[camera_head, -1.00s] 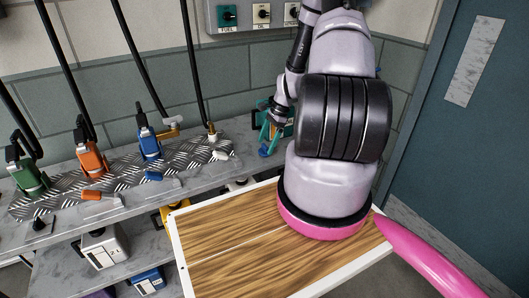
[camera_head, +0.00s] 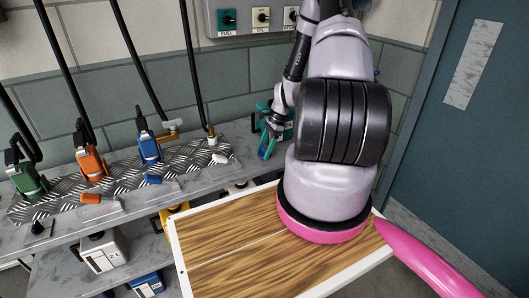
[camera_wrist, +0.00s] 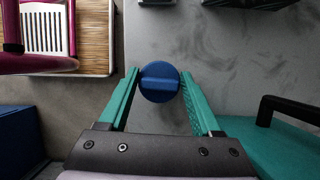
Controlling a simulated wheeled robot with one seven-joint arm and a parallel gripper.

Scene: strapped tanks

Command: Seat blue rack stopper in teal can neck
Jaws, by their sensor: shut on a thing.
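My gripper (camera_wrist: 160,88) has teal fingers closed on a round blue stopper (camera_wrist: 160,80), with a raised bar across its top, in the wrist view. In the head view my gripper (camera_head: 267,145) is over the grey counter at the wall, with a little of the blue stopper (camera_head: 262,154) showing between the fingers. A teal can (camera_wrist: 285,152) with a black handle lies right of my gripper in the wrist view, apart from the stopper. In the head view the can is mostly hidden by my arm. Its neck cannot be made out.
Green (camera_head: 28,180), orange (camera_head: 92,165) and blue (camera_head: 149,147) nozzles stand along a tread-plate strip (camera_head: 60,201). Small orange, blue and white pieces lie before them. A blue box (camera_wrist: 18,142) is at the wrist view's left.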

